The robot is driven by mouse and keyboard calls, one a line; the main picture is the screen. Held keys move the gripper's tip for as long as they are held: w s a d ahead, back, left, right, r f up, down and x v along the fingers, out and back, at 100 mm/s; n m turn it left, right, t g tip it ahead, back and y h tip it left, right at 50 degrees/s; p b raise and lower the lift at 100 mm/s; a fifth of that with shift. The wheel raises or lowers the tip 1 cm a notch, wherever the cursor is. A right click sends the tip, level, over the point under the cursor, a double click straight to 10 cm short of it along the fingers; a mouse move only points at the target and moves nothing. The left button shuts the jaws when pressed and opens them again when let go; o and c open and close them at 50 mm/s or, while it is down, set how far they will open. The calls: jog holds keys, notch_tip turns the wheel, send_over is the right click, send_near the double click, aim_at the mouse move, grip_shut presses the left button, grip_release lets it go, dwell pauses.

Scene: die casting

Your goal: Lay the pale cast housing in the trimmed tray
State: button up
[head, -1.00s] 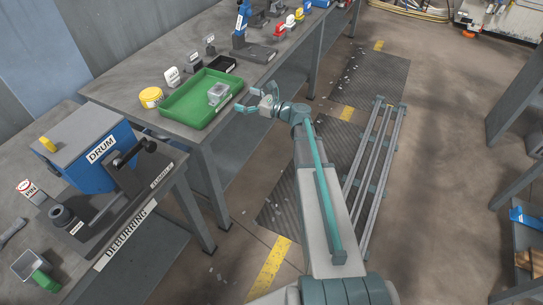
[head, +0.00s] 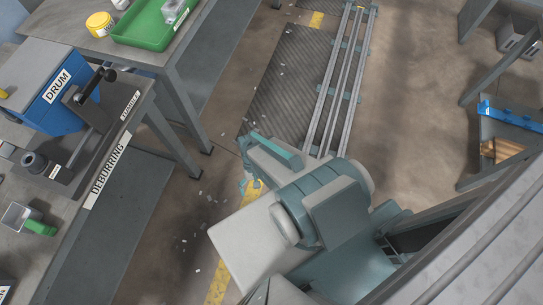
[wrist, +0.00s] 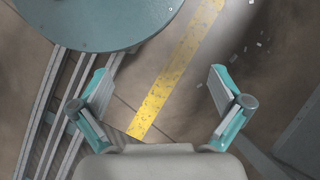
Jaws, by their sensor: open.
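A pale grey housing (head: 172,10) sits inside the green tray (head: 143,32) at the top edge of the head view, where both are cut off. I cannot read a label on the tray from here. My gripper (wrist: 157,85) is open and empty in the wrist view, its two fingers spread above the floor. In the head view it is low beside my arm and largely hidden, well away from the tray. Neither the housing nor the tray shows in the wrist view.
A yellow round container (head: 99,24) stands left of the tray. The deburring bench with the blue drum box (head: 50,85) is at the left. Floor rails (head: 338,75) run ahead of me. A shelf with a blue bin (head: 508,116) stands at the right.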

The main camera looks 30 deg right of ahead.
jog(key=s+d+n+g+h, duration=0.1)
jog(key=s+d+n+h, duration=0.1)
jog(key=s, duration=0.4)
jog(key=shift+s+d+f+n+g, duration=0.25)
jog(key=shift+d+n, duration=0.25)
jog(key=shift+n, duration=0.3)
jog(key=shift+r, duration=0.2)
jog(key=shift+r+p, duration=0.45)
jog(key=shift+p, duration=0.1)
